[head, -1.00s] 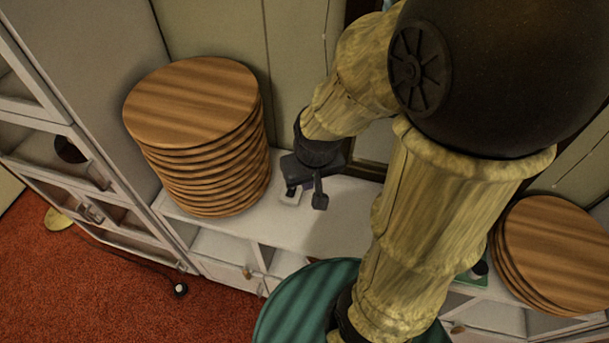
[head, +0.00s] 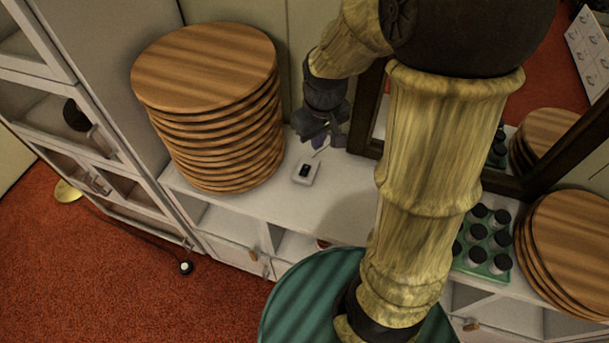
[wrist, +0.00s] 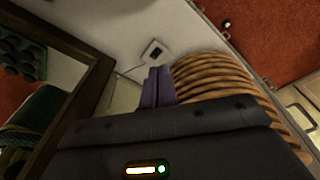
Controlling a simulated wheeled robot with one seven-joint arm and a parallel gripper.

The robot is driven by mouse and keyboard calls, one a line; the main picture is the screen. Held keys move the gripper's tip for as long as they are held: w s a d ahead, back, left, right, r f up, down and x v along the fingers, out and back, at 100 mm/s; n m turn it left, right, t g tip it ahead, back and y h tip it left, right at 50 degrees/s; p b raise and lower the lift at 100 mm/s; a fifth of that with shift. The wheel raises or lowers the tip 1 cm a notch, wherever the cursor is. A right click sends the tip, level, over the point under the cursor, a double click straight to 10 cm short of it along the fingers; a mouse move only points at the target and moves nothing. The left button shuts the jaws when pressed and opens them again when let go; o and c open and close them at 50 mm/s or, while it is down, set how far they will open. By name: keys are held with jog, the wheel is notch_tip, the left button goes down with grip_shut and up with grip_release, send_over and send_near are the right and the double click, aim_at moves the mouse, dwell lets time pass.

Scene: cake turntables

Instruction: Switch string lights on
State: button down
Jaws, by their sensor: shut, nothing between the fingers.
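A small white switch box (head: 306,172) with a dark rocker lies on the white cabinet top, just right of the tall stack of wooden boards. It also shows in the wrist view (wrist: 153,53), beyond the fingertips. My gripper (head: 320,140) is behind and slightly right of the box, above the cabinet top and apart from it. Its fingers are together and empty; they also show in the wrist view (wrist: 157,75). I cannot tell the rocker's position. No string lights are recognisable in either view.
The stack of wooden boards (head: 208,110) stands close left of the box. A dark-framed mirror (head: 540,185) leans behind on the right. A green tray of dark-capped jars (head: 487,240) and a smaller board stack (head: 570,250) are at right. The cabinet top (head: 290,210) before the box is clear.

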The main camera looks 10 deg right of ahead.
aim_at(303, 173)
jog(key=w+d+f+n+g+b, duration=0.1)
jog(key=w+f+n+g+b, duration=0.1)
jog(key=w+f+n+b, duration=0.6)
jog(key=w+f+b, duration=0.5)
jog(key=w+f, duration=0.1)
jog(key=shift+w+f+g+y+b, duration=0.15)
jog(key=shift+w+g+y+b, duration=0.1)
jog(key=shift+g+y+b, duration=0.15)
jog(key=f, duration=0.4)
jog(key=s+f, duration=0.1)
jog(key=f, duration=0.4)
jog(key=a+f, duration=0.1)
jog(key=f, duration=0.4)
jog(key=shift+s, duration=0.25)
jog(key=shift+b, duration=0.3)
